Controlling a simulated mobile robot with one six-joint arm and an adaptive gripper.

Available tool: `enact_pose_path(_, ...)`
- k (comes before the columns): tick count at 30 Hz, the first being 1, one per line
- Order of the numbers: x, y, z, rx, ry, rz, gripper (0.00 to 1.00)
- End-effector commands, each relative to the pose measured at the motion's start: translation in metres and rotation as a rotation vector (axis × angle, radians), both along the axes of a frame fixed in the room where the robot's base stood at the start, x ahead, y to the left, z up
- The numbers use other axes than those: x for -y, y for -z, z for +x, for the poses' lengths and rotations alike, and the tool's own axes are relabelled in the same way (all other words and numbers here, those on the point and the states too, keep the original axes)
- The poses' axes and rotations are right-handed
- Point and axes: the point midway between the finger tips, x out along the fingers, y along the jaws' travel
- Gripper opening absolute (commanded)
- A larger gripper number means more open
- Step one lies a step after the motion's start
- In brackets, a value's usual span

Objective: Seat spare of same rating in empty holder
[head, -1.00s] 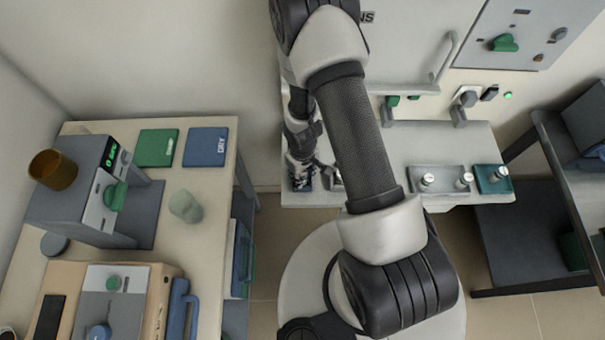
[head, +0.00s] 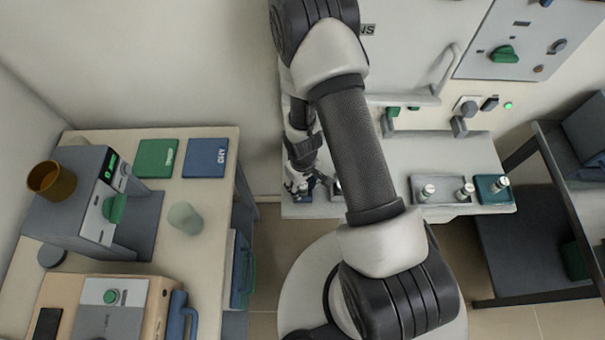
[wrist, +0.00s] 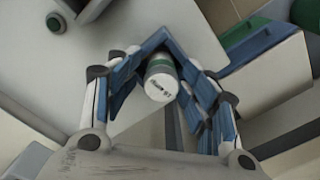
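My gripper (head: 298,184) is at the left end of the pale shelf below the furnace, low over a dark block there. In the wrist view my gripper (wrist: 165,45) has its blue-padded fingers closed in around a white cylindrical fuse with a green band (wrist: 160,77). Small print shows on its end face, too blurred to read. The fuse's far end is hidden by the fingers, so I cannot tell whether it touches the holder. A grey tray (head: 443,210) on the shelf's right holds two white-capped fuses (head: 428,191). A teal tray (head: 484,197) beside it holds one more.
The pale furnace with a handled door stands behind the shelf; a green knob (head: 503,54) is on its panel. A dark rack is at right.

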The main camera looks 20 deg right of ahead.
Motion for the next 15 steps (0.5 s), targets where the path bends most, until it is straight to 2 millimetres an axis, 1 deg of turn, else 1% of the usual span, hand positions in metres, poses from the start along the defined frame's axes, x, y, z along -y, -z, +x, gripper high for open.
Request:
enact_pose_path(7, -0.001, -0.025, 0.001, 0.004, 0.003, 0.004, 0.5)
enact_pose_path(9, -0.001, -0.045, 0.003, 0.008, 0.0, 0.003, 0.5)
enact_pose_path(12, -0.001, -0.067, 0.002, 0.008, 0.0, 0.004, 0.5)
enact_pose_path(15, -0.001, -0.086, 0.002, 0.007, 0.0, 0.004, 0.5)
